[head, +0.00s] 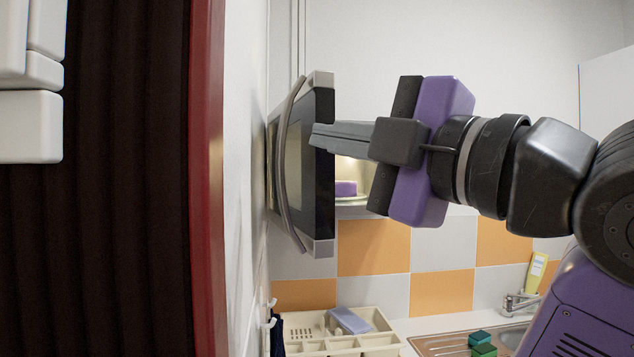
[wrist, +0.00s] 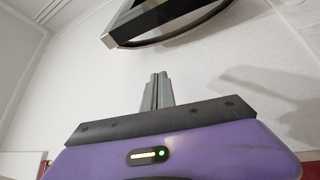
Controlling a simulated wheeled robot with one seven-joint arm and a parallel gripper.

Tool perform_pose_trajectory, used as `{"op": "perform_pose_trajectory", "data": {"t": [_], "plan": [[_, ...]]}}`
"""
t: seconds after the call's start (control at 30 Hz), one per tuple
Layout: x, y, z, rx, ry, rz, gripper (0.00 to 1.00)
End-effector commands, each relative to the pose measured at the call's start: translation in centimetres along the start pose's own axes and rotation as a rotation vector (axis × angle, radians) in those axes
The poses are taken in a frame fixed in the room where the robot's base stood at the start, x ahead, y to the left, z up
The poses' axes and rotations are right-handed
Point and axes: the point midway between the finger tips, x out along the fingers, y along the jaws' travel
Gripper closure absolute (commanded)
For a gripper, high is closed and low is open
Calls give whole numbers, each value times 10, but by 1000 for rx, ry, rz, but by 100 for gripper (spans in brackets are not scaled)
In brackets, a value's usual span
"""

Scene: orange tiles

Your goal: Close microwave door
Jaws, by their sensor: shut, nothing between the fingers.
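The microwave door (head: 318,165) stands open in the head view, swung out toward me at the left, with its curved handle (head: 279,165) on the left side. Behind it a lit microwave interior (head: 352,172) shows, with a purple item (head: 346,188) on a plate inside. My gripper (head: 314,136) is shut and empty. Its fingertips overlap the door's edge in the head view; I cannot tell whether they touch it. In the wrist view my gripper (wrist: 157,76) points up toward the wall, and the door (wrist: 165,20) with its handle shows above, apart from the fingertips. Most of the microwave body is hidden.
A white wall (head: 245,120) and a red-edged dark panel (head: 208,180) stand close on the left. Below are a cream dish tray (head: 345,345) with a blue sponge (head: 349,320), a sink (head: 440,344) with green blocks (head: 482,343), and a yellow bottle (head: 536,270).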

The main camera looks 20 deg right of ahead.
Motion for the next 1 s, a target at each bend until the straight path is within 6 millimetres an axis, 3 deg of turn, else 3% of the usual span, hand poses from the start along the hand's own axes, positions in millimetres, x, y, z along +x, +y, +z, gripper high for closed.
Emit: {"op": "perform_pose_trajectory", "data": {"t": [0.1, 0.2, 0.37, 0.57, 0.9, 1.0], "plan": [[-1, -28, 10, -80, -36, -112, 100], [-3, -42, 17, -136, -56, -173, 100], [2, -46, 20, -172, -61, -193, 100], [31, -50, 21, -169, -59, -194, 100], [96, -62, 26, -168, -61, -192, 100], [90, -57, 42, -168, -65, -189, 100]]}}
